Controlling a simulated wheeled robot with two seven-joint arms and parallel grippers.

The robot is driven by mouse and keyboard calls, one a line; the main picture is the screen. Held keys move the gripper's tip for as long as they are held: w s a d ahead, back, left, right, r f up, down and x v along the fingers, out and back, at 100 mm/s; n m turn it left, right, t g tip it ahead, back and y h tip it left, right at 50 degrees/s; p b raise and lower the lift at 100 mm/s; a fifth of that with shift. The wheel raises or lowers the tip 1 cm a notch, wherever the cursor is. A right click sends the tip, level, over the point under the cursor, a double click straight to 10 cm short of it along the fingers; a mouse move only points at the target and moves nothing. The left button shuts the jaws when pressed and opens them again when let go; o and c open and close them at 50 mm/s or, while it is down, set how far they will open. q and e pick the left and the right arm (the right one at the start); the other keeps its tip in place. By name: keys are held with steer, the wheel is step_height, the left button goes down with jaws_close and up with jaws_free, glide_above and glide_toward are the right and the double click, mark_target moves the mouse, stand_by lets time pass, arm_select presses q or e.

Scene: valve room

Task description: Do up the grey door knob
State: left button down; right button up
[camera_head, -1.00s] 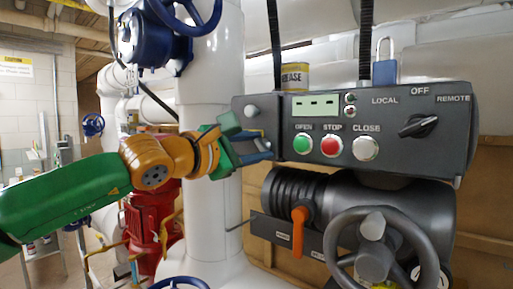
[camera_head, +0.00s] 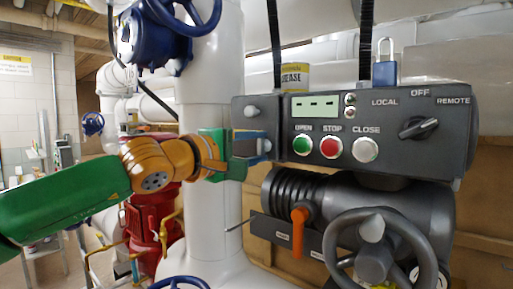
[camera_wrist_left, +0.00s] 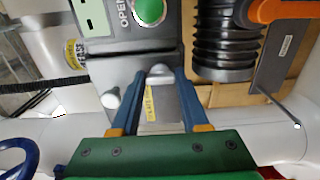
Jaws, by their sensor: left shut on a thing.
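The dark grey control box (camera_head: 400,108) has a small door at its left end with two grey knobs. The upper knob (camera_head: 252,111) stands free; it also shows in the left wrist view (camera_wrist_left: 110,98). The lower knob (camera_wrist_left: 160,70) sits between the blue fingertips of my left gripper (camera_head: 262,146), which is shut on it. In the head view the fingers mostly hide this knob. My right gripper is not in view.
Green, red and white buttons (camera_head: 331,147) and a black selector (camera_head: 418,128) are right of the door. Below are an orange lever (camera_head: 299,230) and a grey handwheel (camera_head: 385,250). A white pipe (camera_head: 215,230) stands close behind my gripper.

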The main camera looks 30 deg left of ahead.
arm_select(q)
steer(key=shift+f, duration=0.45)
steer(key=c, duration=0.8)
jaws_free()
steer(key=o, duration=0.4)
steer(key=shift+s+r, duration=0.15)
steer(key=shift+s+d+r, duration=0.1)
steer(key=shift+s+r, duration=0.1)
steer(key=shift+s, duration=0.15)
steer(key=s+b, duration=0.2)
steer(key=s, duration=0.5)
steer(key=shift+a+b, duration=0.25)
steer(key=shift+b, duration=0.1)
steer(key=shift+w, duration=0.15)
